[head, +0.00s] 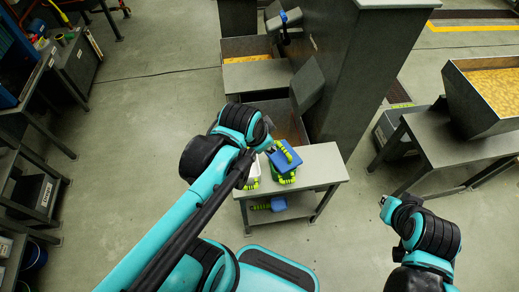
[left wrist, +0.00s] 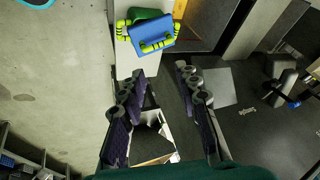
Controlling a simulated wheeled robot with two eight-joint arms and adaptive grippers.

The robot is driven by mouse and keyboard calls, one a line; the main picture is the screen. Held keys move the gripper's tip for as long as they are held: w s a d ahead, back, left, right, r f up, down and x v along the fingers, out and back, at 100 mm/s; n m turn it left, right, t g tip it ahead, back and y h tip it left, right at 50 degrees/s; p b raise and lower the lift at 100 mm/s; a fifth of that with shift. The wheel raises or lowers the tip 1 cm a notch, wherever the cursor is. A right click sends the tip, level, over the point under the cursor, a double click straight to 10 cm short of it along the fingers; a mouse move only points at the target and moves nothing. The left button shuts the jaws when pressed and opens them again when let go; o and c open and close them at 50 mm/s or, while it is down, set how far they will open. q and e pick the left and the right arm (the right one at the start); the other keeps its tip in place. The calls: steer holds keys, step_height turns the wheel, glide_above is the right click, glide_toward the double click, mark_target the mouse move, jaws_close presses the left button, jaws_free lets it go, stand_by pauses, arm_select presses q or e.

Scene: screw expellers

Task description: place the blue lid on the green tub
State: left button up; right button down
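The blue lid (head: 285,157) lies over the green tub (head: 284,178) on the small grey cart, with segmented yellow-green handles around it. In the left wrist view the blue lid (left wrist: 152,34) sits near the top, and part of the green tub (left wrist: 143,14) shows behind it. I cannot tell whether the lid is seated or only rests at an angle. My left gripper (left wrist: 160,72) has its two dark fingers spread apart with nothing held between them. The lid is beyond the fingertips. In the head view my left arm partly hides this gripper. My right gripper's fingers are not visible.
The grey cart (head: 325,165) has a lower shelf holding another blue object (head: 278,203) with yellow-green parts. A white container (head: 253,171) stands left of the tub. A tall grey machine (head: 350,75) rises behind. A hopper of yellow material (head: 495,90) stands at right.

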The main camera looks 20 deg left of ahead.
arm_select(q)
steer(key=s+n, duration=0.1)
steer(key=n, duration=0.1)
steer(key=s+n+t, duration=0.1)
steer(key=n, duration=0.1)
steer(key=s+n, duration=0.2)
steer(key=n, duration=0.1)
steer(key=shift+a+r+t, duration=0.15)
steer(key=shift+r+t, duration=0.05)
steer(key=shift+t, duration=0.1)
step_height(320, 180, down, 3)
steer(key=b, duration=0.3)
stand_by(0.4)
